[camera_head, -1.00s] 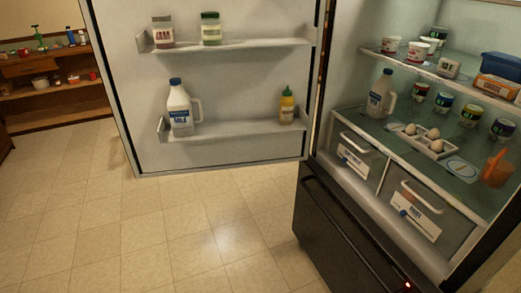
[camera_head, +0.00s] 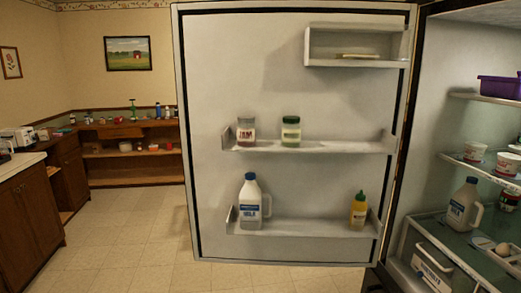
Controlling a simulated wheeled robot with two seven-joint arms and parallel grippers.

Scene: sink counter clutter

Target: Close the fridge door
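The fridge door (camera_head: 290,185) stands wide open in the middle of the head view, its inner face toward me. Its hinge side is at the right, next to the fridge body. Its door shelves hold a jam jar (camera_head: 246,131), a green-lidded jar (camera_head: 291,131), a milk jug (camera_head: 251,201) and a yellow bottle (camera_head: 358,210). The fridge interior (camera_head: 440,140) shows at the right, with shelves, another milk jug (camera_head: 464,204) and a drawer (camera_head: 432,268). Neither of my grippers is in view.
Tiled floor (camera_head: 135,235) is clear to the left of the door. A counter with wooden cabinets (camera_head: 30,215) stands at the far left. A wooden shelf unit (camera_head: 130,165) with small items is against the back wall. A purple container (camera_head: 499,87) sits inside the fridge.

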